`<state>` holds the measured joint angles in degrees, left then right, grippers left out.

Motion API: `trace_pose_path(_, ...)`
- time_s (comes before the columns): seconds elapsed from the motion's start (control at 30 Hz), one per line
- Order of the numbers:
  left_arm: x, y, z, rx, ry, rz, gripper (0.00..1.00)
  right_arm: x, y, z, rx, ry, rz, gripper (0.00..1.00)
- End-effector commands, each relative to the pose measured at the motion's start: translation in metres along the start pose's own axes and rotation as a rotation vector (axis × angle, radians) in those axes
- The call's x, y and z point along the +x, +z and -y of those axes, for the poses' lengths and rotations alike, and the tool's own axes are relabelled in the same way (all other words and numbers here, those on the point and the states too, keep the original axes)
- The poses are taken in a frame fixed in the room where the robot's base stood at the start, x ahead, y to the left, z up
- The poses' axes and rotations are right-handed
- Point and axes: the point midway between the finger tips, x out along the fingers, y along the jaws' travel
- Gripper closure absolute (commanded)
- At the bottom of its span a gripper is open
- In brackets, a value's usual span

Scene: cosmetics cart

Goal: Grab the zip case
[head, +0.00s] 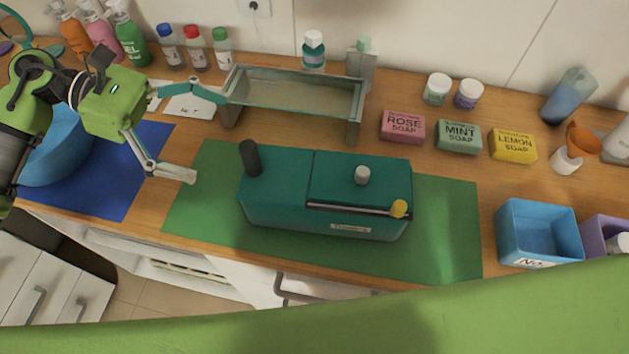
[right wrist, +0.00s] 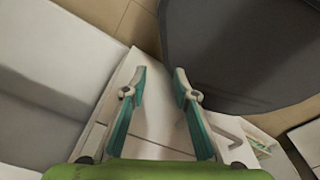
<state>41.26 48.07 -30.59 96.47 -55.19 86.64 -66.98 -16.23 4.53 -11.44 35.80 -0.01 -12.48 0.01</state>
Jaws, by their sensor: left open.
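The teal zip case (head: 278,205) lies on a green mat (head: 448,230) in the middle of the counter in the head view. It has a dark upright peg at its left end, a pale knob on its lid, and a dark zip line along the front with a yellow pull (head: 399,208) at the right. My left gripper (head: 207,135) is open and empty, to the left of the case, its fingers spread wide. My right gripper (right wrist: 160,72) is open and empty in the right wrist view, above the floor and white drawers, away from the case.
A glass-sided rack (head: 292,95) stands behind the case, close to my left gripper's far finger. A blue bowl (head: 55,150) sits on a blue mat at left. Soaps (head: 403,127) and jars stand behind at right. A blue bin (head: 538,235) stands right of the mat.

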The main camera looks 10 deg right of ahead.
Motion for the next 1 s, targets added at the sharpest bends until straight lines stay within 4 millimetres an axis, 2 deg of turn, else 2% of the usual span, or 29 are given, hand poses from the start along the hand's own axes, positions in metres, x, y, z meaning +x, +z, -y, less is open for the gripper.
trace_pose_path(0.03, 0.005, -0.012, 0.0, 0.0, 0.0, 0.0, 0.0, 0.013, 0.005, 0.001, 0.0, -0.001, 0.004, 0.73)
trace_pose_path(0.3, 0.017, -0.041, 0.0, 0.0, 0.0, 0.001, 0.0, 0.043, 0.036, 0.006, 0.0, -0.006, 0.043, 0.73)
trace_pose_path(0.43, 0.021, -0.051, 0.0, 0.0, 0.0, 0.001, 0.0, 0.053, 0.036, 0.006, 0.0, -0.005, 0.042, 0.73)
trace_pose_path(0.57, 0.03, -0.05, 0.0, 0.0, -0.003, 0.001, 0.0, 0.05, 0.027, 0.004, 0.0, -0.004, 0.03, 0.73)
trace_pose_path(0.83, 0.081, -0.046, 0.001, 0.0, -0.004, 0.003, 0.0, 0.032, 0.017, 0.003, 0.0, -0.003, 0.016, 0.73)
trace_pose_path(1.0, 0.102, -0.048, 0.0, -0.001, -0.001, 0.002, 0.0, 0.026, 0.017, 0.003, -0.001, -0.003, 0.017, 0.73)
